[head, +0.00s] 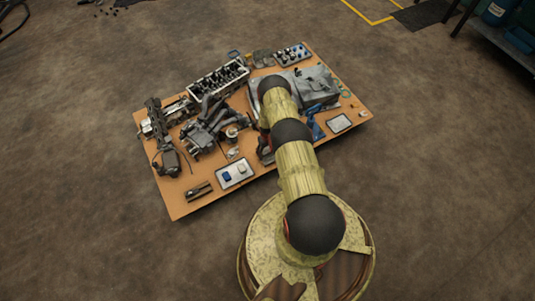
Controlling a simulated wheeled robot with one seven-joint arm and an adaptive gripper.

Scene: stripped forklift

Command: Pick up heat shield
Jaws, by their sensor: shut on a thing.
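A grey, angular metal piece (317,88), which looks like the heat shield, shows at the right part of the brown board in the head view. My arm passes in front of its left side and hides part of it. My gripper is not visible; my own arm links cover the area where the arm's end could be. I cannot tell from this view whether the grey piece touches the board or is raised.
The brown board (185,208) carries an engine head (218,80), dark manifold parts (208,125), a white tray with blue and white items (235,174), another small tray (339,123) and blue parts (314,125). Open floor surrounds it. A shelf (500,48) stands at upper right.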

